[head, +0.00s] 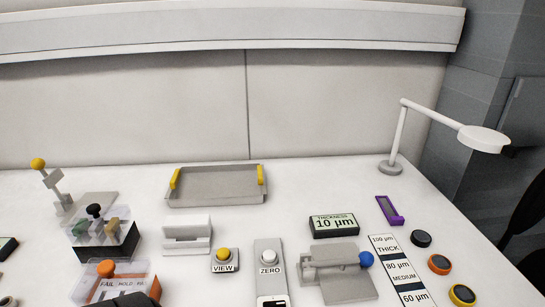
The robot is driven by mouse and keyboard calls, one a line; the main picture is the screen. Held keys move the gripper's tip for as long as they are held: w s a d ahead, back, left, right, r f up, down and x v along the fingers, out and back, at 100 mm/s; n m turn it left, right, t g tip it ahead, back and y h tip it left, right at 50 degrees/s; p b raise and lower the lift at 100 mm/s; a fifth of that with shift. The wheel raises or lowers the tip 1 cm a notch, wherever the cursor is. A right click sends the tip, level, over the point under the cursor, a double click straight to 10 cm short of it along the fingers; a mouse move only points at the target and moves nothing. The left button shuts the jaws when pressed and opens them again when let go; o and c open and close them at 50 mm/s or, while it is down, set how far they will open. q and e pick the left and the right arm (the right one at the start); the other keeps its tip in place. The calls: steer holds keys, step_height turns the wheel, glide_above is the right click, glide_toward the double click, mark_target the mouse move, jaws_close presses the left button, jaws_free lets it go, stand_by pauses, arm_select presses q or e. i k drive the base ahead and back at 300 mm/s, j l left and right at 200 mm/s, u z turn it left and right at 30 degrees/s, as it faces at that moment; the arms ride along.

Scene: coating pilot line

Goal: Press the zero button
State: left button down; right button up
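The zero button (268,257) is a round white cap on a tall light-grey panel (268,246) at the bottom centre of the head view. A label reading ZERO sits just below the cap. The lower end of the panel is cut off by the frame edge, where part of a small dark display (273,302) shows. Neither gripper is recognisable in this view, and nothing is seen touching the button.
Left of it is a yellow button (223,254) labelled VIEW. Right are a grey fixture (340,272) with a blue knob and a thickness display (334,225) reading 10 µm. A grey tray (215,197) lies behind. Clear-lidded boxes (106,240) stand left; a lamp (483,138) stands right.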

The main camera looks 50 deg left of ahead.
mark_target(269, 254)
steer(key=k+u, duration=0.1)
steer(key=u, duration=0.35)
steer(key=j+u, duration=0.1)
steer(key=u, duration=0.4)
steer(key=k+j+u, duration=0.1)
steer(key=u, duration=0.35)
